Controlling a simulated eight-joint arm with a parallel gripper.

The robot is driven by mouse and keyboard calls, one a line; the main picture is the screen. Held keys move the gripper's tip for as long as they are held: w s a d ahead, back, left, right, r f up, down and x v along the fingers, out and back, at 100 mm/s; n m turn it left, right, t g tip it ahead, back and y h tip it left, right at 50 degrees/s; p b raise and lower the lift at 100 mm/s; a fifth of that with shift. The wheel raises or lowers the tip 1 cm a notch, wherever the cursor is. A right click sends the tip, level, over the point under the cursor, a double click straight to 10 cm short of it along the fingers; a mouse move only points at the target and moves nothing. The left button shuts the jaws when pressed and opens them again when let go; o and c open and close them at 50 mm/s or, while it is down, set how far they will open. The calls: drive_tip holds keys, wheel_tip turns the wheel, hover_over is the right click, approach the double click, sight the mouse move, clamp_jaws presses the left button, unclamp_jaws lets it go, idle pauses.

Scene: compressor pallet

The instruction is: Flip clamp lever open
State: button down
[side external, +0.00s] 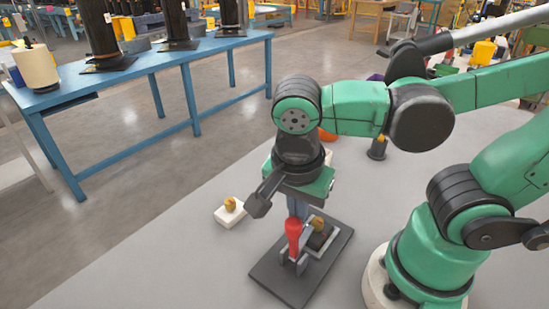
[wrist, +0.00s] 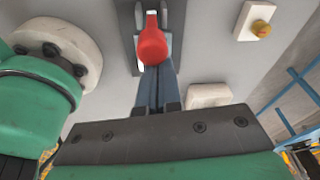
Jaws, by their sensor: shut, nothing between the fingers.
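The clamp has a red lever (side external: 293,236) standing roughly upright on a dark base plate (side external: 277,278) on the grey floor surface. My gripper (side external: 298,212) points down, its blue-grey fingers shut and empty, just behind the top of the red lever. In the wrist view, the red lever (wrist: 152,46) lies at the tips of my closed fingers (wrist: 156,72) and partly covers them. I cannot tell whether they touch. A dark part with a brass top (side external: 318,225) sits in a light frame beside the lever on the plate. My gripper body partly hides the clamp's back.
A white block with a brass knob (side external: 230,211) lies left of the base plate; it also shows in the wrist view (wrist: 256,20). A dark cylinder with a yellow top (side external: 377,149) stands behind my arm. A blue table (side external: 150,70) stands farther off.

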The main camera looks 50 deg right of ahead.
drive_tip(key=shift+a, duration=1.4)
drive_tip(key=shift+a+f, duration=0.2)
drive_tip(key=shift+a, duration=0.3)
drive_tip(key=shift+a+f, duration=0.2)
drive_tip(key=shift+a, duration=0.3)
drive_tip(key=d+r, duration=0.2)
drive_tip(key=d, duration=0.2)
drive_tip(key=a+r, duration=0.6)
drive_tip(key=a, duration=0.1)
drive_tip(key=shift+w+a+r+h, duration=0.2)
drive_tip(key=shift+a+r+h, duration=0.1)
drive_tip(key=shift+a+r, duration=0.05)
drive_tip(key=w+d+f+n+t+y, duration=0.1)
drive_tip(key=w+d+f+n+t, duration=0.1)
drive_tip(key=d+n, duration=0.5)
drive_tip(key=w+d+f+n+t+y, duration=0.1)
drive_tip(key=w+d+f+n+t, duration=0.2)
drive_tip(key=w+d+n, duration=0.3)
drive_tip(key=d+n+t, duration=0.1)
drive_tip(key=n, duration=0.2)
drive_tip(key=shift+d+f+t+y, duration=0.3)
drive_tip(key=shift+d+y, duration=0.1)
